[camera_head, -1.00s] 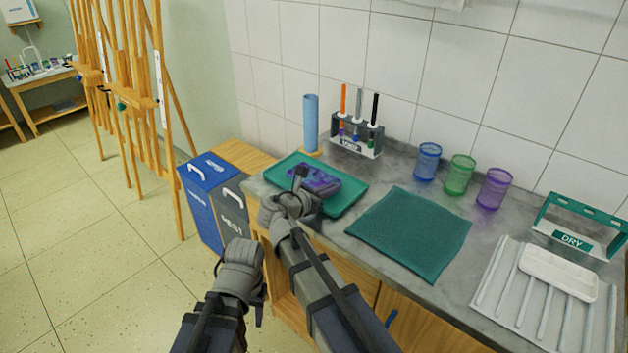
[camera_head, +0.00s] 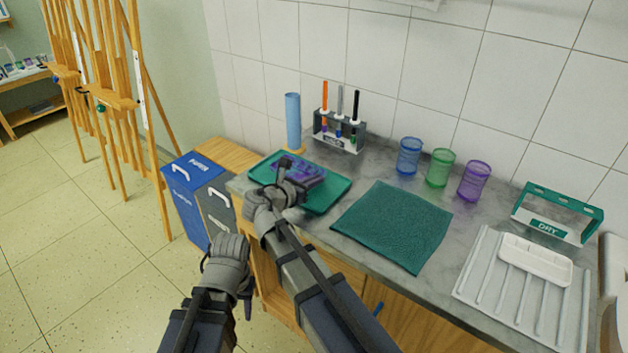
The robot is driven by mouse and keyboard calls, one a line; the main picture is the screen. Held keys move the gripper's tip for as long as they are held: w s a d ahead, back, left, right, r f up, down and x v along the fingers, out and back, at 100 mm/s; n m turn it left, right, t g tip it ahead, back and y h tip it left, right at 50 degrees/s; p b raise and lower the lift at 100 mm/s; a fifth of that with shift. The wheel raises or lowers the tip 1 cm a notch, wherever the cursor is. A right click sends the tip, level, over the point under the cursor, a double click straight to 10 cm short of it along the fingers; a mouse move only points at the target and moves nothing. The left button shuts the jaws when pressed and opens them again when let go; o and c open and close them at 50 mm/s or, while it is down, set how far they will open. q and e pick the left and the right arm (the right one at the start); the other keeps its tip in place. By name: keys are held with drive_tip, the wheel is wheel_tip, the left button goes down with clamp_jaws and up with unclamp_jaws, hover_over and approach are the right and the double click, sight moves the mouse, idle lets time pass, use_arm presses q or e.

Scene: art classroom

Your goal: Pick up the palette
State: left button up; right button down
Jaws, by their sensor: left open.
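A purple palette (camera_head: 310,174) is at the teal tray (camera_head: 328,199) on the counter's left end. My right gripper (camera_head: 285,172) is at the near left side of this palette, its dark fingertip overlapping it. The wrist hides part of the palette and the contact, so I cannot tell whether the jaws are closed on it or whether it is clear of the tray. My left gripper (camera_head: 246,287) is open and empty, low in front of the counter. A white palette-like dish (camera_head: 535,259) lies on the ribbed drying mat (camera_head: 478,281) at the right.
A blue roll (camera_head: 293,122) and a brush rack (camera_head: 340,134) stand behind the tray. Blue (camera_head: 409,156), green (camera_head: 439,168) and purple (camera_head: 474,181) cups line the wall. A teal cloth (camera_head: 395,225) lies mid-counter. Bins (camera_head: 192,195) stand left of the counter.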

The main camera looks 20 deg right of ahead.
wheel_tip(320, 180, up, 8)
drive_tip(key=p, duration=0.7)
